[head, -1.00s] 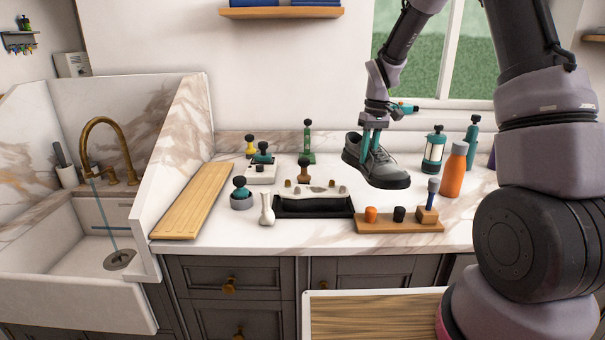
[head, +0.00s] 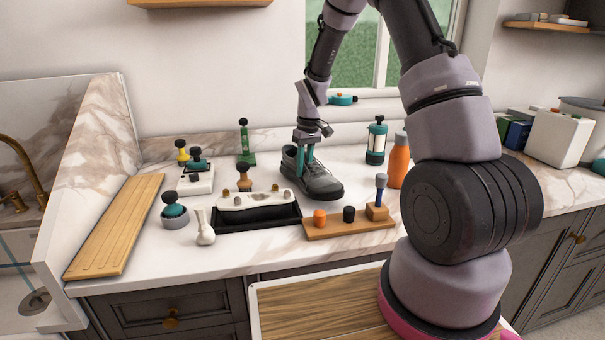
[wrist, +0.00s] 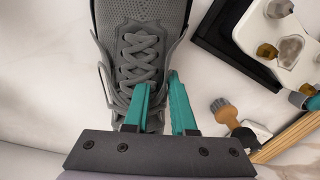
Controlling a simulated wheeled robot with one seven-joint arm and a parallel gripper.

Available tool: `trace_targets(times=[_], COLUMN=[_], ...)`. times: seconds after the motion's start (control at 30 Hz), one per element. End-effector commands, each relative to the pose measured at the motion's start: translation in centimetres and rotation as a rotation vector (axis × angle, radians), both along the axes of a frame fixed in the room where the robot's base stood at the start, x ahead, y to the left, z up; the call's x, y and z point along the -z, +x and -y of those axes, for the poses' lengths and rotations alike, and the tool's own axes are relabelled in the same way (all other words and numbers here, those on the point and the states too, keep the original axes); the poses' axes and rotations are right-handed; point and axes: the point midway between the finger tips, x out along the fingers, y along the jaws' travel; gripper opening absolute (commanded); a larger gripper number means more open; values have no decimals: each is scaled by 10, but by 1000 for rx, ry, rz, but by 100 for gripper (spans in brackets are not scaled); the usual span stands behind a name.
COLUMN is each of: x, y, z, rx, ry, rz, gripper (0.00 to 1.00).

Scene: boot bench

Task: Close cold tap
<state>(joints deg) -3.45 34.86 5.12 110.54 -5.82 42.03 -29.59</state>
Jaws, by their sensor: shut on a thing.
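The brass tap (head: 30,170) stands at the sink on the far left of the head view, cut by the picture edge. A thin bluish stream of water (head: 14,258) runs down into the white sink (head: 12,295). I cannot tell its cold handle apart here. My gripper (head: 304,164) is far from the tap, over the counter. It is shut on a grey shoe (head: 320,180) with a black sole. In the wrist view, the teal fingers (wrist: 165,90) pinch the shoe (wrist: 140,50) near the laces. Whether the sole touches the counter is unclear.
A raised marble panel (head: 85,150) and a wooden board (head: 115,225) lie between sink and shoe. Smaller brushes and jars crowd the counter's left.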

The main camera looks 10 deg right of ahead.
Motion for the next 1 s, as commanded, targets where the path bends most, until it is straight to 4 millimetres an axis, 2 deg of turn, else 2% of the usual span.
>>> trace_targets(times=[0.1, 0.47, 0.5, 0.53, 0.57, 0.87, 1.0], x=[17, 21, 21, 21, 21, 21, 15], y=[0, 0, 0, 0, 0, 0, 1], z=[0, 0, 0, 0, 0, 0, 1], rx=[0, 0, 0, 0, 0, 1, 1], ry=[-1, 0, 0, 0, 0, -1, -1], rz=[-2, 1, 0, 0, 0, 0, 1], gripper=[0, 0, 35, 47, 54, 54, 54])
